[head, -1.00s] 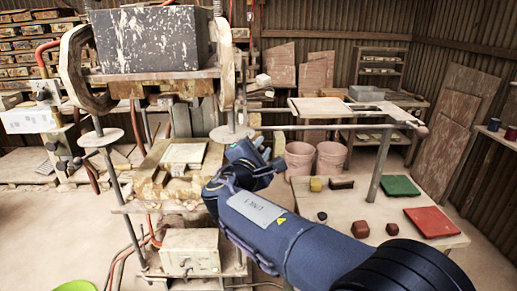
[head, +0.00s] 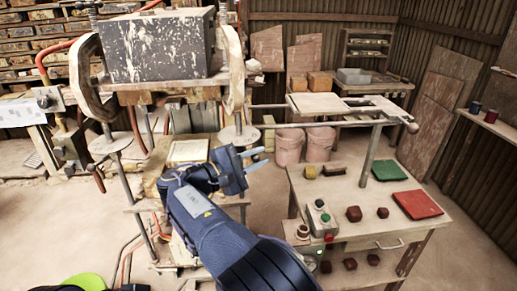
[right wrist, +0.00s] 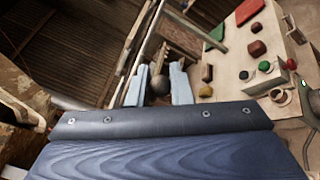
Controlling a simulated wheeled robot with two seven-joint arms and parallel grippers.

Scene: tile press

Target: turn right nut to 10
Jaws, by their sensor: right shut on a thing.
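The press has two upright rods with round plates like nuts. The right nut (head: 238,134) is a pale disc on the right rod, and the left one (head: 110,143) matches it. I cannot read any number on them. My right gripper (head: 258,158) is just below and right of the right nut, its fingers pointing right. My left gripper is not in view.
A bench at right holds a red tile (head: 416,204), a green tile (head: 389,170), several small blocks and a button box (head: 320,217). A lever with a ball end (head: 412,127) crosses above it. Two pink buckets (head: 289,147) stand behind.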

